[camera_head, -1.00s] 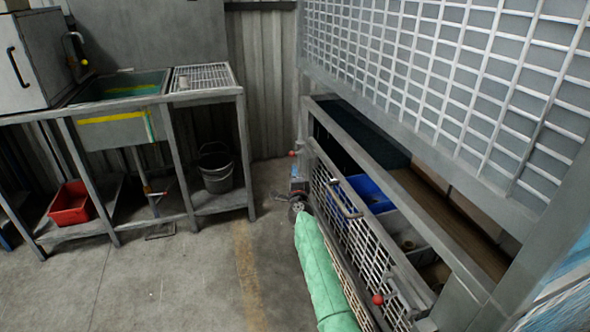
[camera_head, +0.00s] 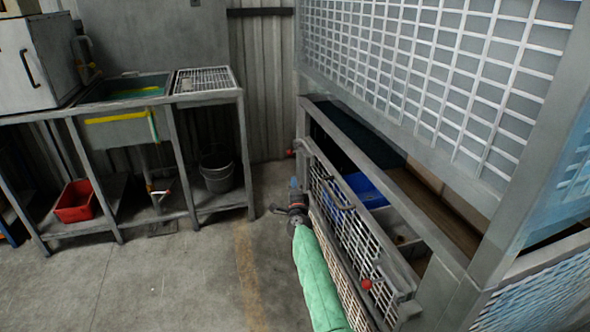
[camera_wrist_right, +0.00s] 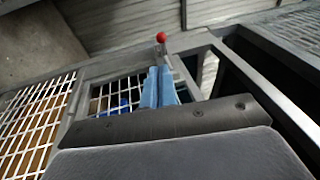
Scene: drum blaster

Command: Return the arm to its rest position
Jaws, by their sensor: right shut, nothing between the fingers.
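My right arm, in a green sleeve, comes up from the bottom of the head view beside a mesh gate. My right gripper (camera_head: 294,183) is at its far end, small, close to the gate's far end. In the right wrist view its two blue fingers (camera_wrist_right: 158,88) are pressed together with nothing between them. A red knob (camera_wrist_right: 161,37) shows just beyond the fingertips in that view; I cannot tell whether they touch it. My left gripper is not in view.
The low mesh gate (camera_head: 345,235) with a red knob (camera_head: 366,284) borders the arm on the right, below a tall mesh cage (camera_head: 430,75). Blue and white bins lie behind it. A sink bench (camera_head: 120,110), red bin (camera_head: 74,201) and bucket (camera_head: 216,172) stand left. The floor between is clear.

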